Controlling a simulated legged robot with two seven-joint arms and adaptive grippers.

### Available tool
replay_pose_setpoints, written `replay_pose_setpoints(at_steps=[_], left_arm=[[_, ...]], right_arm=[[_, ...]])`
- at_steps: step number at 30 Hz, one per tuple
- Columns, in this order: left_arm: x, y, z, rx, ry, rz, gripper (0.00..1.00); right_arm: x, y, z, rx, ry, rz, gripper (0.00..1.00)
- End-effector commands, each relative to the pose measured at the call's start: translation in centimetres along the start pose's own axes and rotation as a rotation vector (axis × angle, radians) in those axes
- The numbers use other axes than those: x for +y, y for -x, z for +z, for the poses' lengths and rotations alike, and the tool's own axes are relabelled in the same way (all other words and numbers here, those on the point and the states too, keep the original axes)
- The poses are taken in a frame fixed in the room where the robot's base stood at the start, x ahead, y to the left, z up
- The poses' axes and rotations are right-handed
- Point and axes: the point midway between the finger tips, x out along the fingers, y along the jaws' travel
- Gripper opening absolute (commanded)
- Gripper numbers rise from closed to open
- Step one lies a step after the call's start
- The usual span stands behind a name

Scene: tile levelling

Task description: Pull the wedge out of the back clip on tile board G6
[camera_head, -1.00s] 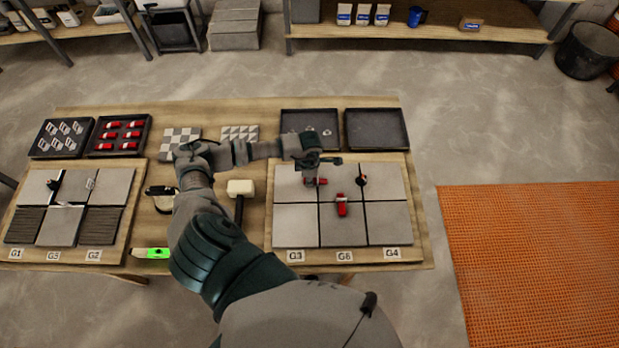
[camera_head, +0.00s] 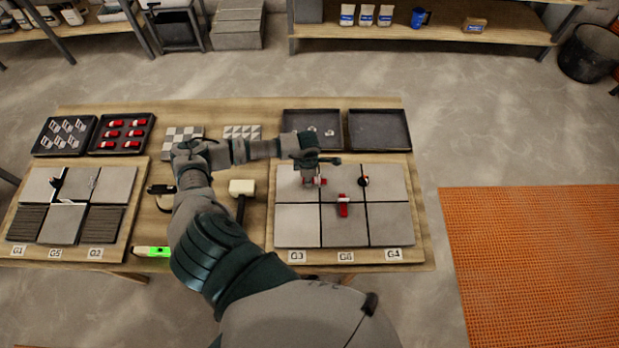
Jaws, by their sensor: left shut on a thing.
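The tile board (camera_head: 295,227) with grey tiles lies at the right of the table, above the labels G3, G6 (camera_head: 346,257) and G4. A red wedge (camera_head: 322,182) is at its back, at the seam between the left and middle tiles. My left gripper (camera_head: 312,177) reaches down there and is shut on this red wedge; its fingertips are small and partly hidden by the hand. Whether the wedge is still in its clip cannot be told. Another red wedge (camera_head: 343,208) sits nearer the front, on the middle tiles. My right gripper is not in view.
A dark clip-like thing (camera_head: 363,181) stands at the right seam. Dark trays (camera_head: 378,130) lie behind the board. A white-headed mallet (camera_head: 241,188) and a green-ended tool (camera_head: 152,252) lie left of it. A second tile board (camera_head: 63,223) is at far left.

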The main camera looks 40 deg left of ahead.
Motion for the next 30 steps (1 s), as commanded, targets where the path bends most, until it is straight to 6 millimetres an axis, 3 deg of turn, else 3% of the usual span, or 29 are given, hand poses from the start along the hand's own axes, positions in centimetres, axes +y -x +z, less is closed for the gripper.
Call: replay_pose_setpoints(at_steps=[30], left_arm=[[0.0, 0.1, -3.9, 0.002, 0.0, -0.002, 0.0]], right_arm=[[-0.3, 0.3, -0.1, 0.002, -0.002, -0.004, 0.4]])
